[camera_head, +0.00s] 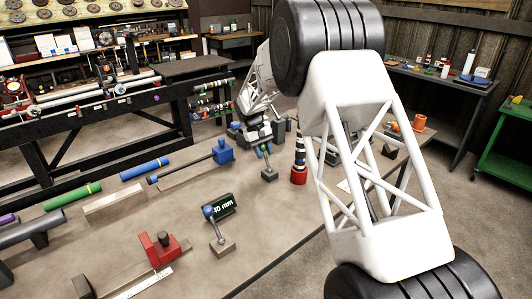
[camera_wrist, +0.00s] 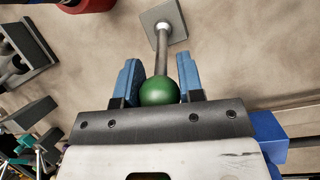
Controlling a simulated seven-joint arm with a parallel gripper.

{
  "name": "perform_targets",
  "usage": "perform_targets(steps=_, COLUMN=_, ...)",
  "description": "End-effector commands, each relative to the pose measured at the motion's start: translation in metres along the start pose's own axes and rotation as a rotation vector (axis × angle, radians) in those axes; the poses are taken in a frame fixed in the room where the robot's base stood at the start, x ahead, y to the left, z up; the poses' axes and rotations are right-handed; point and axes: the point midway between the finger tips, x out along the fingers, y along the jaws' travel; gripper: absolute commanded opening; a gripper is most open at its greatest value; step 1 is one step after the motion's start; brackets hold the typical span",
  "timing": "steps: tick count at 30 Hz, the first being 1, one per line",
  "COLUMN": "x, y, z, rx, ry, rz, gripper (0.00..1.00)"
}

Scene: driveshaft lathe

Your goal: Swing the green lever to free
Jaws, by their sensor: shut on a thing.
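The green lever shows in the wrist view as a round green knob (camera_wrist: 159,93) on a thin metal rod that runs up to a square grey base (camera_wrist: 165,18). My gripper (camera_wrist: 160,75) has its blue fingers on both sides of the knob and is shut on it. In the head view my gripper (camera_head: 263,149) is low over the table, just above the lever's small grey base (camera_head: 269,175). The knob is mostly hidden there by the fingers.
A stacked post with a red base (camera_head: 299,177) stands close to the right. A blue block (camera_head: 223,152) with a dark rod lies to the left. Nearer are a dark "30 mm" piece (camera_head: 219,207), a blue-knobbed lever (camera_head: 216,230) and a red clamp (camera_head: 158,250). The table front centre is bare.

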Motion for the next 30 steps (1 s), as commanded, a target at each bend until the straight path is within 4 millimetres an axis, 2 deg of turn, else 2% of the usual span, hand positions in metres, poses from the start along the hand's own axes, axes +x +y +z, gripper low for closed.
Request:
perform_targets(steps=4, x=0.0, y=-0.002, z=-0.005, rx=-0.004, ry=-0.055, rz=0.016, gripper=0.0)
perform_targets(steps=15, x=0.001, y=-0.004, z=-0.013, rx=-0.004, ry=-0.053, rz=0.015, gripper=0.0)
perform_targets(steps=29, x=0.003, y=-0.004, z=-0.014, rx=-0.004, ry=-0.053, rz=0.014, gripper=0.0)
perform_targets(steps=30, x=0.003, y=-0.004, z=-0.014, rx=-0.004, ry=-0.054, rz=0.014, gripper=0.41)
